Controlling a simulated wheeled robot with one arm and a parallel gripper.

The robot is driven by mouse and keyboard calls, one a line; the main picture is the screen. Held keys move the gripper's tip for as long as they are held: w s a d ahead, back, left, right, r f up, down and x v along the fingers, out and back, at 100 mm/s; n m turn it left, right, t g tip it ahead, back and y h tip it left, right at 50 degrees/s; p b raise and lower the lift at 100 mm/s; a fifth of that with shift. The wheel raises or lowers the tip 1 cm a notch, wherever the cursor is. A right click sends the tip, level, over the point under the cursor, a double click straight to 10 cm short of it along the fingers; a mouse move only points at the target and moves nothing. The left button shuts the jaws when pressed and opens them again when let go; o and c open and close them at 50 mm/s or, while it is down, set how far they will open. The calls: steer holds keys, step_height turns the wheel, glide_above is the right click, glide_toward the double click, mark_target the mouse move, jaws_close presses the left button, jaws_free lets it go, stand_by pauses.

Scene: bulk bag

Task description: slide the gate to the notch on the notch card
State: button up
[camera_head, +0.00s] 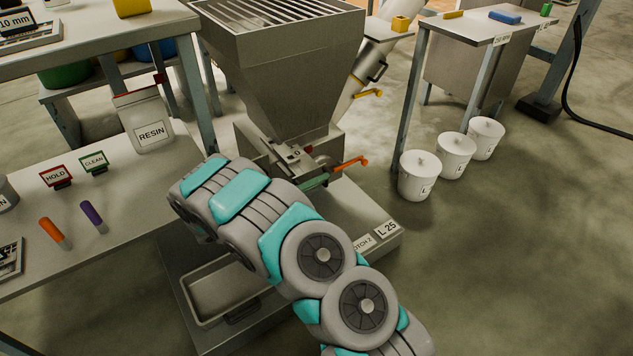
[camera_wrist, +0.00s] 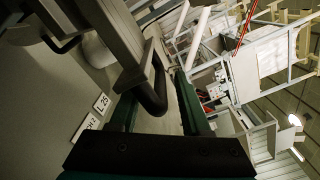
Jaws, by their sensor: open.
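The steel hopper (camera_head: 285,85) narrows to an outlet with a slide gate housing (camera_head: 293,158) marked with a small scale. An orange handle (camera_head: 350,162) sticks out to the right of the outlet. The notch card (camera_head: 362,244), reading "NOTCH 2", lies on the base platform beside an "L 25" card (camera_head: 386,228); both cards also show at the left of the wrist view. My gripper (camera_wrist: 160,84) is open, its two green fingers apart. A dark curved handle (camera_wrist: 153,98) appears between them; I cannot tell if they touch it. In the head view my arm hides most of the gripper.
An empty grey tray (camera_head: 222,290) sits on the platform below. The left bench holds a resin container (camera_head: 148,120), HOLD (camera_head: 56,176) and CLEAN (camera_head: 94,161) signs and markers. White buckets (camera_head: 418,176) stand at right; the floor in front of them is clear.

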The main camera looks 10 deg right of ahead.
jaws_close()
stand_by(0.3)
